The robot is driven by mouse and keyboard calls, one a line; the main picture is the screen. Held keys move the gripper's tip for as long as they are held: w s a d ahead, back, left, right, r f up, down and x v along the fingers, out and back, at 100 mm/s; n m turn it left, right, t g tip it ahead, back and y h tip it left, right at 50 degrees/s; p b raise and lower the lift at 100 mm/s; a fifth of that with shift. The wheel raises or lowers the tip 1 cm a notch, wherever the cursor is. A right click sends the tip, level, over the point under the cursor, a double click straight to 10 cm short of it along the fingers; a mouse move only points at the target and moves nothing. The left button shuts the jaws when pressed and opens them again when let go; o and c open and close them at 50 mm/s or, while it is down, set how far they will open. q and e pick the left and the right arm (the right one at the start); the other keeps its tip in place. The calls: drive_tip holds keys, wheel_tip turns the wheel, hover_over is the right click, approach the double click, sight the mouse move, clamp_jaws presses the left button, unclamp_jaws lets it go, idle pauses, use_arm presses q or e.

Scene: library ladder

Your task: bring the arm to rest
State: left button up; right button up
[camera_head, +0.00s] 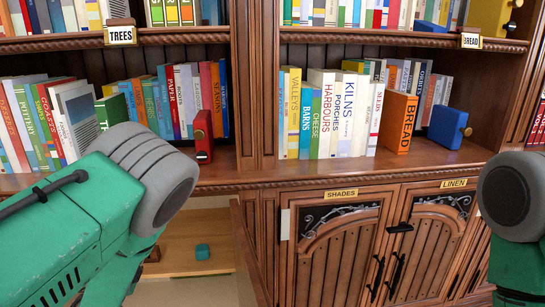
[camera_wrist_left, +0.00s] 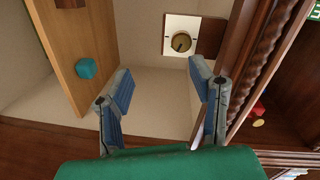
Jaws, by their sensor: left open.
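My left arm (camera_head: 85,215) comes in from the left in the head view, in front of the lower left of the bookcase. Its gripper (camera_wrist_left: 160,88) shows in the left wrist view with its two blue-grey fingers spread apart and nothing between them. Beyond the fingers is an open pale compartment with a round brass dial (camera_wrist_left: 181,42) on a white plate. My right arm (camera_head: 512,205) is at the right edge of the head view; its gripper is not in view.
A teal block (camera_head: 202,251) sits on a wooden board (camera_head: 185,262) in the open lower compartment. Shelves above hold books, a red bookend (camera_head: 204,137) and a blue bookend (camera_head: 449,128). The cupboard doors labelled SHADES (camera_head: 330,255) and LINEN (camera_head: 430,250) are shut.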

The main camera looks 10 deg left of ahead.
use_arm(q)
drive_tip(key=s+d+f+n+g+h+p, duration=0.1)
drive_tip(key=s+d+f+n+g+p, duration=0.2)
drive_tip(key=s, duration=0.5)
drive_tip(key=s+d+f+n+g, duration=0.1)
drive_tip(key=s+f+n+g, duration=0.2)
drive_tip(key=s+f+g, duration=0.4)
drive_tip(key=s+d+f+n+g+h+p, duration=0.1)
drive_tip(key=s+d+f+n+g+p, duration=0.15)
drive_tip(key=s, duration=0.65)
drive_tip(key=s+d+n+g+h, duration=0.2)
drive_tip(key=s+d, duration=0.3)
drive_tip(key=s, duration=0.6)
drive_tip(key=shift+s+d+n+g, duration=0.25)
drive_tip(key=shift+n+g, duration=0.2)
drive_tip(key=shift+g, duration=0.2)
use_arm(e)
wheel_tip(320, 180, up, 6)
use_arm(q)
drive_tip(key=shift+w, duration=0.1)
drive_tip(key=c, duration=0.3)
use_arm(e)
drive_tip(key=shift+r, duration=0.1)
drive_tip(key=shift+c, duration=0.7)
use_arm(q)
drive_tip(key=shift+a, duration=0.1)
drive_tip(key=shift+c, duration=0.3)
use_arm(e)
drive_tip(key=shift+s+a, duration=0.1)
